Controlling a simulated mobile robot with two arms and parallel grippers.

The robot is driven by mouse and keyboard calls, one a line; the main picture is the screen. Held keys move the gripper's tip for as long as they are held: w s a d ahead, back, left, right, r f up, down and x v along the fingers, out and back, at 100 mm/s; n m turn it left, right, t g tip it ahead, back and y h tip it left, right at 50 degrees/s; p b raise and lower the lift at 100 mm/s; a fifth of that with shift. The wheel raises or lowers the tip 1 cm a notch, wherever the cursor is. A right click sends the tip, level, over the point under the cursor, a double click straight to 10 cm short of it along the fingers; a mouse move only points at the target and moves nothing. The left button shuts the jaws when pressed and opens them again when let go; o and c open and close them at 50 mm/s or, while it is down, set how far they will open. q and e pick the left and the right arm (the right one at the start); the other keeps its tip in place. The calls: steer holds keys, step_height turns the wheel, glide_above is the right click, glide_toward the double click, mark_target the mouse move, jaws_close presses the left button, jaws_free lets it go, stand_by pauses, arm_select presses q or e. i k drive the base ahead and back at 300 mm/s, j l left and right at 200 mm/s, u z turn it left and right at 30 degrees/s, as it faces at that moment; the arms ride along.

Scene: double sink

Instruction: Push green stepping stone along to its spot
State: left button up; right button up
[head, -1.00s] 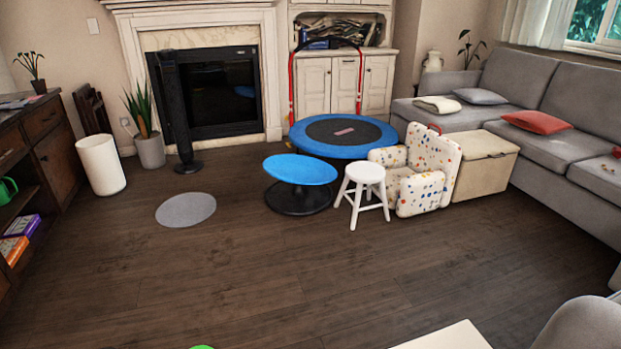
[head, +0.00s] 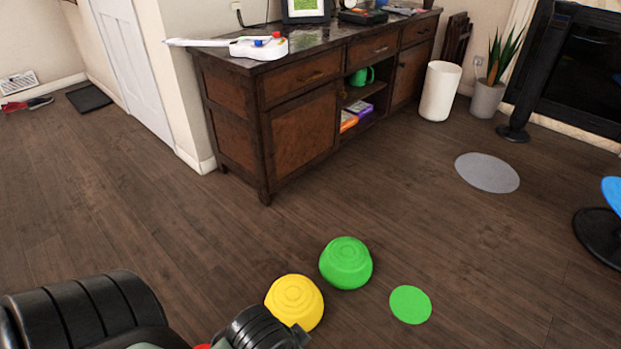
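The green stepping stone (head: 345,263) is a domed block with a ridged top, standing on the wood floor in the lower middle of the head view. A flat green disc (head: 410,304) lies on the floor to its right and a little nearer, with a narrow strip of bare floor between them. A yellow stepping stone (head: 294,303) stands close to the left and nearer side of the green one. My black left arm fills the lower left corner and partly hides the yellow stone's near side. Neither gripper's fingers can be seen.
A dark wooden sideboard (head: 300,120) stands behind the stones. A flat grey disc (head: 487,172) lies on the floor at the right, with a blue-topped black-based stool (head: 599,233) at the right edge. The floor around the green disc is clear.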

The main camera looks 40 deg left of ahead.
mark_target(347, 263)
steer(key=u, duration=1)
steer(key=i+l+u, duration=0.2)
steer(key=u, duration=0.3)
steer(key=i+l+u, duration=0.15)
steer(key=u, duration=0.3)
steer(key=l, duration=0.1)
